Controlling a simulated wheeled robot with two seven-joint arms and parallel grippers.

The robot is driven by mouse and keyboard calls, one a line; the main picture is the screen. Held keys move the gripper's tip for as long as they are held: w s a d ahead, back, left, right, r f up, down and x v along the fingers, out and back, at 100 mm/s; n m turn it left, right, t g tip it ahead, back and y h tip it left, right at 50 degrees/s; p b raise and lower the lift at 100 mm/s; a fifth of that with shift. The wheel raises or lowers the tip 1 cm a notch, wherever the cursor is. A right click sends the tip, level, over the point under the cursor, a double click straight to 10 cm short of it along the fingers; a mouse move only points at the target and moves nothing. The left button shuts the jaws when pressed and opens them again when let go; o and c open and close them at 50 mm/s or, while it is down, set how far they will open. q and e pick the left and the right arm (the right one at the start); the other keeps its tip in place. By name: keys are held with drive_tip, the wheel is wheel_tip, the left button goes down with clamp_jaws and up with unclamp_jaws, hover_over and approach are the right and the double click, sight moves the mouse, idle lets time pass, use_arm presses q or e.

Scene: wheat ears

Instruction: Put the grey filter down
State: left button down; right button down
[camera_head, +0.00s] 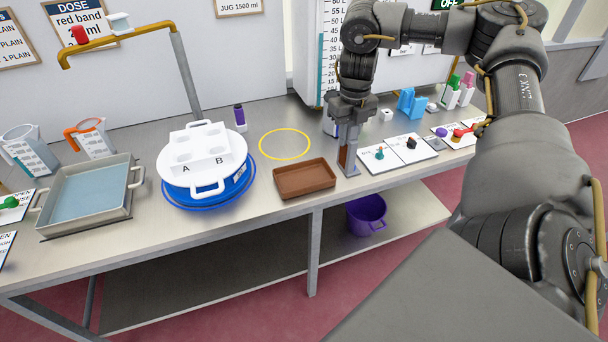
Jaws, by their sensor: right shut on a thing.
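My right gripper (347,168) points down over the bench, just right of the brown tray, with its fingertips close to the bench top. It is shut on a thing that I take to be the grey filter. The fingers hide most of it, so its shape and whether it touches the bench cannot be told. A narrow brownish strip shows between the fingers. My left gripper is not in view.
The brown tray (305,192) and an empty yellow ring (284,158) lie left of the gripper. Cards with small knobs (380,155) lie right. A white A/B rack (203,155) stands on a blue round base (238,188). A metal basin (88,222) is at left.

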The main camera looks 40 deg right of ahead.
drive_tip(key=shift+s+d+r+m, duration=0.15)
drive_tip(key=shift+r+m, duration=0.1)
drive_tip(key=shift+m, duration=0.05)
drive_tip(key=w+a+f+p, duration=0.4)
drive_tip(key=w+f, duration=0.9)
drive_tip(key=shift+w+a, duration=0.15)
drive_tip(key=shift+w, duration=0.05)
drive_tip(key=shift+f, duration=0.1)
drive_tip(key=shift+f, duration=0.15)
drive_tip(key=c, duration=1.3)
unclamp_jaws()
drive_tip(key=shift+o, duration=0.2)
